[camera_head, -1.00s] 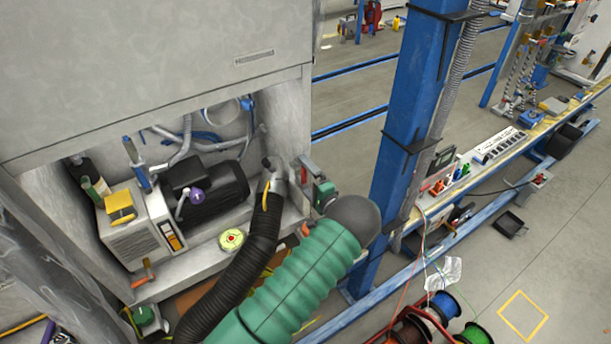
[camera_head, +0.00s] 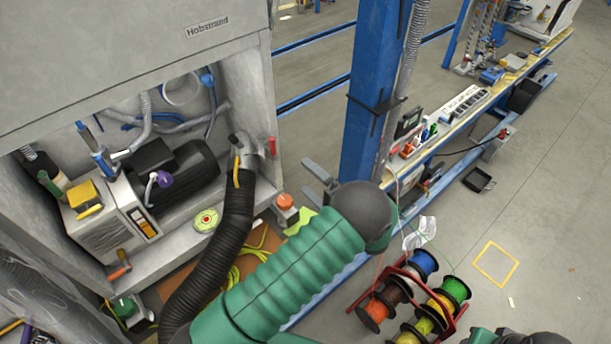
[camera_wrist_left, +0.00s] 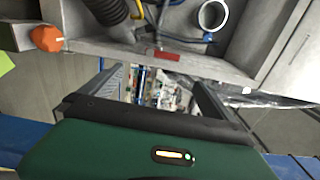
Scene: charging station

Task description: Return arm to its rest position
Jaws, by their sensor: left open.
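My left arm (camera_head: 290,265), in a green ribbed sleeve with a dark grey wrist, reaches up from the bottom of the head view. Its gripper (camera_head: 314,180) is open and empty, just right of the cabinet opening and apart from it. In the left wrist view the two grey fingers (camera_wrist_left: 155,88) stand wide apart with nothing between them, and the red handle on the cabinet edge (camera_wrist_left: 165,54) lies beyond them. My right gripper is not in view.
The grey cabinet (camera_head: 130,60) stands at left, with a black motor (camera_head: 185,172) and black hose (camera_head: 222,240). An orange knob (camera_head: 285,201) sits by its corner. A blue post (camera_head: 372,90) stands behind my wrist. Cable spools (camera_head: 425,262) stand right. Floor at far right is clear.

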